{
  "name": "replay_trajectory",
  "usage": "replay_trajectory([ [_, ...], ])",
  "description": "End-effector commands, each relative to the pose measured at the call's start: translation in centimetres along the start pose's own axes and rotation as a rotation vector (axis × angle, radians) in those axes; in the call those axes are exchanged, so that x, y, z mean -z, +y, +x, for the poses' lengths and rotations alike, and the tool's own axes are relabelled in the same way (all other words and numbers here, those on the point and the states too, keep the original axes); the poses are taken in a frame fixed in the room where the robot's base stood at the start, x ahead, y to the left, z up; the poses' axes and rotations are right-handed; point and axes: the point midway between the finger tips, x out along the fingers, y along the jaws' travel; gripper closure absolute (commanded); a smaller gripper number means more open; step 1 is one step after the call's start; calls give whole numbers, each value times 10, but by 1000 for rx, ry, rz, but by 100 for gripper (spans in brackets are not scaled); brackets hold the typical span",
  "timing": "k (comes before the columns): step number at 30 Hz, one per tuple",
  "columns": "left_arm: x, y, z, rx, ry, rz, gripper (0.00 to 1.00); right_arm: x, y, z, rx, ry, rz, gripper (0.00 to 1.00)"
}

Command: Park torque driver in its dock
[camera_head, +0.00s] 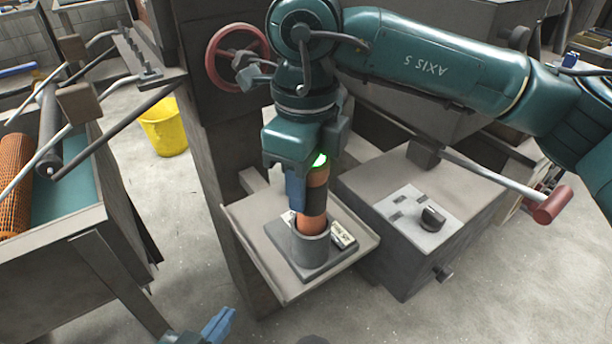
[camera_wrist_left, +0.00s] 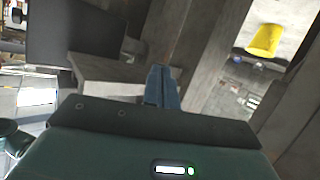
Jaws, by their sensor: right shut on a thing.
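The torque driver (camera_head: 315,203) is an orange-brown cylinder with a black band, standing about upright. My right gripper (camera_head: 303,195) is shut on it from above, with a blue finger along its left side. The driver's lower end is inside the round grey cup of the dock (camera_head: 310,248), which sits on a dark square base on a small shelf. How deep it sits is hidden by the cup wall. My left gripper (camera_head: 216,325) is low at the bottom edge, away from the dock. Its blue fingers in the left wrist view (camera_wrist_left: 162,85) are together with nothing between them.
A grey box with a black knob (camera_head: 433,217) and a red-handled lever (camera_head: 553,206) stand to the right. A red handwheel (camera_head: 236,57) is behind. A bench with an orange mesh tube (camera_head: 14,185) is at left.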

Motion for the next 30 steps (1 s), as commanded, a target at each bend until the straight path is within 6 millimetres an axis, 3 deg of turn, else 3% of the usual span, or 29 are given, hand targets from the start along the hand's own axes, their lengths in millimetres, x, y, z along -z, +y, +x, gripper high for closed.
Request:
replay_trajectory([
  [10, 4, -1, -1, 2, 19, 5, 100, 0, 0, 4, 1, -2, 0, 90],
  [11, 5, -1, -1, 2, 21, 5, 100, 0, 0, 3, 1, -2, 0, 60],
  [19, 7, -1, -2, 2, 24, 5, 100, 0, 0, 3, 0, -1, 0, 38],
  [26, 4, -1, -1, 3, 19, 5, 100, 0, 0, 4, -1, 2, 0, 37],
  [30, 2, -1, -1, 3, 14, 5, 100, 0, 0, -5, 1, 0, 1, 37],
])
